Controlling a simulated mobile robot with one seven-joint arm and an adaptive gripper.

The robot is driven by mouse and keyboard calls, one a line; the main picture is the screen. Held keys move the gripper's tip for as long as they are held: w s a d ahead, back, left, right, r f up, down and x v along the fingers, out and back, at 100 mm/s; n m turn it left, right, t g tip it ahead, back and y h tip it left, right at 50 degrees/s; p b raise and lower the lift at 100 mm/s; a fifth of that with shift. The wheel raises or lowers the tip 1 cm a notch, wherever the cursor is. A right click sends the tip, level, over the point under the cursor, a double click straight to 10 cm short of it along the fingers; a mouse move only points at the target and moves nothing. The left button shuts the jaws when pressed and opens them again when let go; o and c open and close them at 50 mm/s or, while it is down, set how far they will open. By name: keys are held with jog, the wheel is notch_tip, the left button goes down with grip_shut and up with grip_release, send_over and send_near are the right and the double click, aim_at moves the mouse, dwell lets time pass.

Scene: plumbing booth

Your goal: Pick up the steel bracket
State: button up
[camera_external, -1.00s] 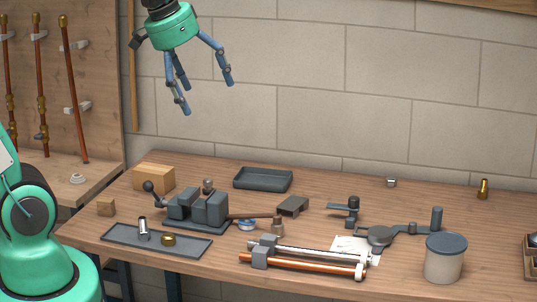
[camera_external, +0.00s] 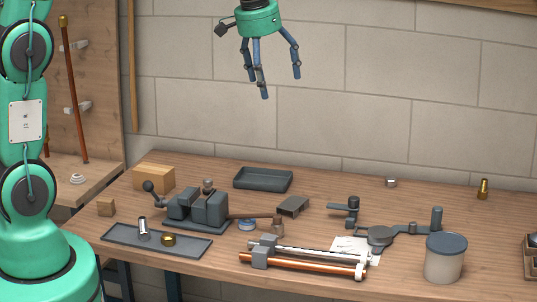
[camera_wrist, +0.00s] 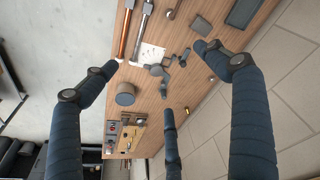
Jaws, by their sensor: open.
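The steel bracket appears to be the small grey channel-shaped piece (camera_external: 292,206) lying on the workbench, right of the vise and in front of the dark tray. In the wrist view a grey rectangular piece (camera_wrist: 201,25) near the top looks like the same bracket. My gripper (camera_external: 272,86) is open and empty, high above the bench in front of the block wall, with its three fingers spread and pointing down. The fingers also show in the wrist view (camera_wrist: 158,75), well apart from everything on the bench.
The dark tray (camera_external: 263,187) lies behind the bracket. The vise (camera_external: 200,212) stands to its left, with a hammer (camera_external: 276,225) nearby. Clamped pipes (camera_external: 305,263) lie in front. A lidded tub (camera_external: 445,265) stands at the right. Bare wood lies right of the bracket.

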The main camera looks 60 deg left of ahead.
jog(key=w+a+f+p, duration=0.1)
jog(key=w+a+f, duration=0.35)
jog(key=w, duration=0.25)
jog(key=n+g+p, duration=0.3)
jog(key=p, duration=0.2)
send_over(296, 203)
notch_tip(296, 203, down, 25)
jog(key=shift+h, duration=0.3)
jog(key=shift+f, duration=4.25)
jog(key=shift+d+f+p, duration=0.1)
jog(key=shift+f+p, duration=0.05)
jog(key=shift+p, duration=0.15)
jog(key=shift+f+p, duration=0.35)
jog(key=shift+f, duration=2.1)
